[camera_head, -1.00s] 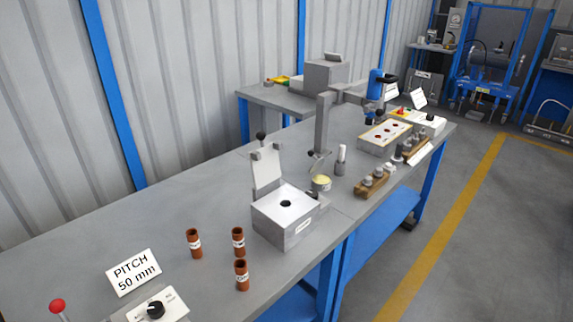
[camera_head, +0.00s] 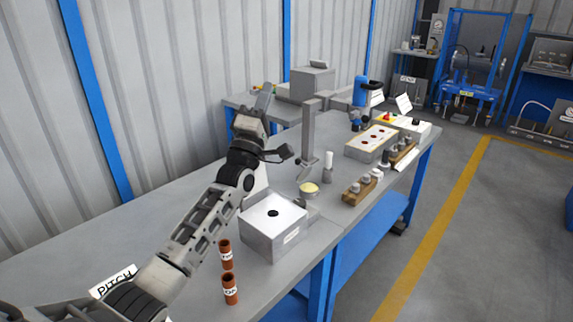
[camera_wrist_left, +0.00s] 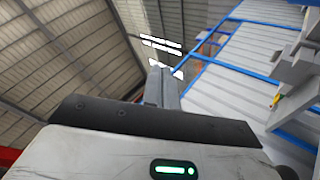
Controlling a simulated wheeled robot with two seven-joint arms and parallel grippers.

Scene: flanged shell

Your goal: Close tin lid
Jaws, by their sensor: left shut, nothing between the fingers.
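A small round tin (camera_head: 309,190) with pale yellow contents stands on the workbench in the head view, behind the grey box. A thin grey tilted piece (camera_head: 304,173) at its back edge looks like its raised lid; it is too small to be sure. My left gripper (camera_head: 265,96) is raised above the bench, left of and higher in the picture than the tin, with fingers pointing up. It is shut and empty, clear of the tin. The left wrist view shows the closed fingers (camera_wrist_left: 163,86) against the roof. My right gripper is out of view.
A grey box (camera_head: 273,232) with a holed white top stands before the tin; my left arm partly hides its upright plate. A grey post (camera_head: 308,135), a white-topped cylinder (camera_head: 328,168) and a wooden block with knobs (camera_head: 362,190) stand nearby. Brown tubes (camera_head: 230,289) stand in front.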

